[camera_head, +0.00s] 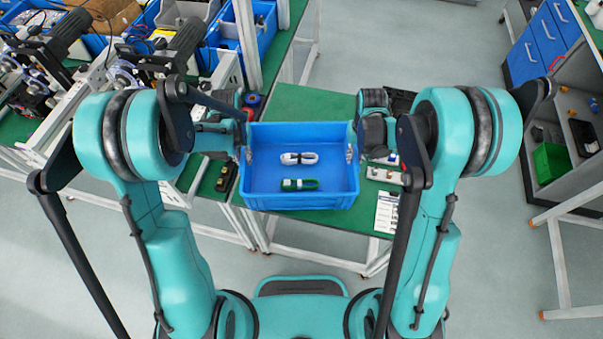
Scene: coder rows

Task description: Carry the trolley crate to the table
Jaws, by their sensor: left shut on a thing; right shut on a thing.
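The blue crate (300,202) is in the middle of the head view, level, in front of me. My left gripper (246,152) is shut on the crate's left wall. My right gripper (351,152) is shut on its right wall. The green-topped table (312,102) shows behind and around the crate. The crate overlaps the table's near part in the picture; I cannot tell whether it touches the top. The crate's underside is hidden.
Blue bins (268,30) and machines (150,60) crowd the benches at the left. A paper sheet (387,212) lies at the table's near right. A grey cabinet with blue drawers (541,45) stands at the right.

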